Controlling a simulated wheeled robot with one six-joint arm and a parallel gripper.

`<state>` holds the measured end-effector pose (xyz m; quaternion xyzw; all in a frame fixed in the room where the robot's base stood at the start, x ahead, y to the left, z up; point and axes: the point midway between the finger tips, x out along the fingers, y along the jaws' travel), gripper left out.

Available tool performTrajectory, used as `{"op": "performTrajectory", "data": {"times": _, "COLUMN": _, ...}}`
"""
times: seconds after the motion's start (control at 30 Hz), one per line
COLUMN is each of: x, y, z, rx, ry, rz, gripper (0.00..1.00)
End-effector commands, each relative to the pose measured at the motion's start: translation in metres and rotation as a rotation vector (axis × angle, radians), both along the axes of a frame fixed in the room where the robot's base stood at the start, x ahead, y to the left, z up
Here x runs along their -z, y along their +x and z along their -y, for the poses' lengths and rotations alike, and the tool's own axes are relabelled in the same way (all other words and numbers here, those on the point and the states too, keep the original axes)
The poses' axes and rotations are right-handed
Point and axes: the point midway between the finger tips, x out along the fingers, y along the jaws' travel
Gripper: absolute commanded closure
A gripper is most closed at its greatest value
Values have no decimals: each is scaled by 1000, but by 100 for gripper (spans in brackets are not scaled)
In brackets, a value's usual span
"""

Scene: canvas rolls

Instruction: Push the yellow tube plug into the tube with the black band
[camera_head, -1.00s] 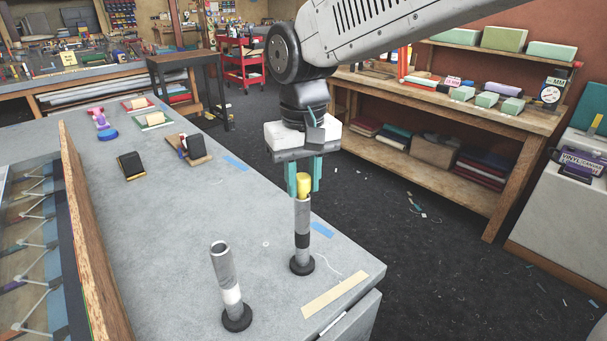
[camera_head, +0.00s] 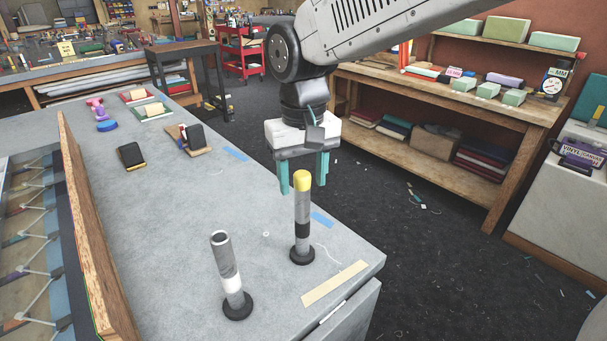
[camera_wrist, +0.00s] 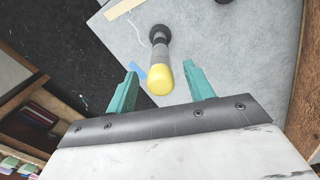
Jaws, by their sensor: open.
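The yellow plug (camera_head: 302,180) sits in the top of the upright grey tube with the black band (camera_head: 302,226), like a cap on its end. The tube stands in a round black base on the grey bench. My gripper (camera_head: 303,184) is open, with a teal finger on each side of the plug's line in the head view. In the wrist view the yellow plug (camera_wrist: 160,78) shows between and beyond the open fingertips, apart from both. How deep the plug sits inside the tube is hidden.
A second grey tube with a white band (camera_head: 231,272) stands open-topped to the left, leaning slightly in the picture. A tan strip (camera_head: 335,283) lies near the bench's front edge. Black blocks (camera_head: 131,156) lie farther back. A wooden rail (camera_head: 97,240) bounds the left side.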

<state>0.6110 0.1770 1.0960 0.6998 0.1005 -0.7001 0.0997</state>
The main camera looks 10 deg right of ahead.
Motion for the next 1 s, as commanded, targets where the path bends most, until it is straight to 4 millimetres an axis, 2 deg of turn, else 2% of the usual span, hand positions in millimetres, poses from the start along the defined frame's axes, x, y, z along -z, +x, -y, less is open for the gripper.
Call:
{"op": "performTrajectory", "data": {"times": 0.17, "x": -21, "y": 1, "z": 0, "rx": 0, "ry": 2, "rz": 5, "gripper": 47}}
{"op": "performTrajectory", "data": {"times": 0.4, "x": -61, "y": 1, "z": 0, "rx": 0, "ry": 2, "rz": 4, "gripper": 47}}
{"op": "performTrajectory", "data": {"times": 0.5, "x": -71, "y": 1, "z": 0, "rx": 0, "ry": 1, "rz": 2, "gripper": 47}}
{"op": "performTrajectory", "data": {"times": 0.63, "x": -77, "y": 1, "z": 0, "rx": 0, "ry": 0, "rz": 0, "gripper": 47}}
{"op": "performTrajectory", "data": {"times": 1.0, "x": -77, "y": 0, "z": 0, "rx": 0, "ry": 0, "rz": 0, "gripper": 47}}
